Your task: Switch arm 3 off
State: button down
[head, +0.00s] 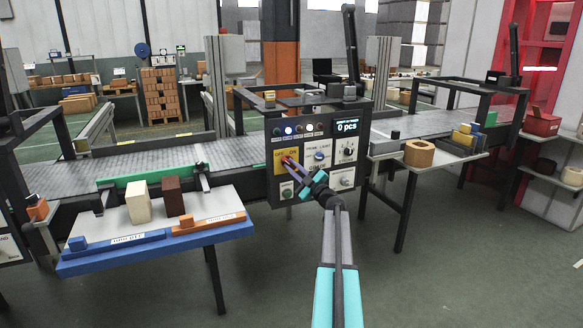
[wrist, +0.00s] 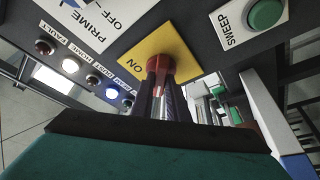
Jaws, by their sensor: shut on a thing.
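The control panel (head: 325,135) stands in the middle of the head view, between two stretches of conveyor. On its left is a yellow plate (head: 278,169) with a red switch knob. In the wrist view the red knob (wrist: 183,69) stands on the yellow plate (wrist: 140,53), with ON readable beside it. OFF on this plate is hidden in the wrist view. My gripper (wrist: 160,82) is shut on the red knob; it also shows at the panel in the head view (head: 292,166). My fingers hide part of the knob, and its exact setting cannot be told. I see no readable "arm 3" label.
A green SWEEP button (wrist: 265,13) and a PRIME OFF plate (wrist: 101,19) flank the yellow plate. A row of lamps (head: 299,129) and a "0 pcs" display (head: 347,128) sit higher.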

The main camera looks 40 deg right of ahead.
jog(key=shift+w+a+r, duration=0.1)
jog(key=shift+w+r, duration=0.05)
jog(key=shift+r, duration=0.05)
jog(key=c, duration=1.7)
grip_release()
jog(key=shift+f, duration=0.1)
jog(key=shift+s+f, duration=0.1)
jog(key=shift+s, duration=0.1)
jog(key=shift+s+f, duration=0.15)
jog(key=shift+s, duration=0.35)
jog(key=v, duration=1.2)
jog(key=shift+s, duration=0.25)
jog(key=shift+w, duration=0.1)
